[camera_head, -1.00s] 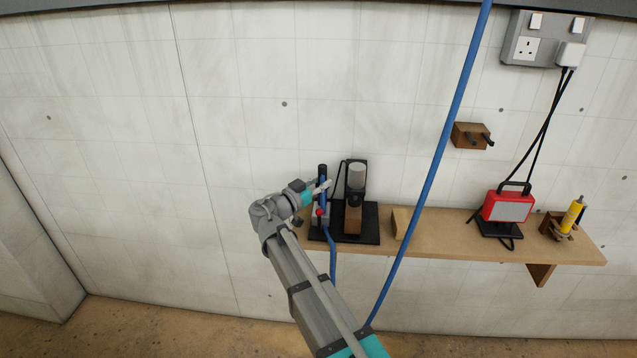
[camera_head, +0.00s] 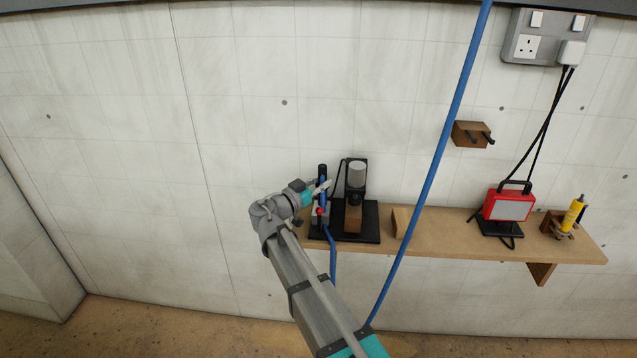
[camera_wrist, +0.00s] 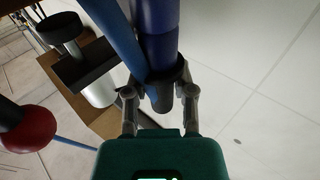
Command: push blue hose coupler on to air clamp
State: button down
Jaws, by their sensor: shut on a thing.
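My gripper (camera_head: 321,188) is at the left end of the wall shelf, around an upright blue and black cylindrical piece (camera_head: 322,173). In the wrist view my gripper (camera_wrist: 161,88) has its two fingers on either side of the dark lower end of this blue piece (camera_wrist: 156,25), which I take to be the hose coupler. A grey-topped clamp-like unit (camera_head: 357,175) stands on a black base just to the right. I cannot tell which unit is the air clamp, or whether the coupler is seated; the fingers hide the contact.
A red ball knob (camera_head: 319,212) sits just below my gripper. A blue hose (camera_head: 333,262) hangs below the shelf (camera_head: 440,232); a long blue hose (camera_head: 443,140) crosses the view. A red lamp (camera_head: 509,206) and yellow bottle (camera_head: 573,214) stand right. The wall to the left is clear.

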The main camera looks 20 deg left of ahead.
jog(key=shift+c, duration=2.2)
grip_release()
jog(key=shift+o, duration=0.4)
jog(key=shift+a+f, duration=0.1)
jog(key=shift+f, duration=0.05)
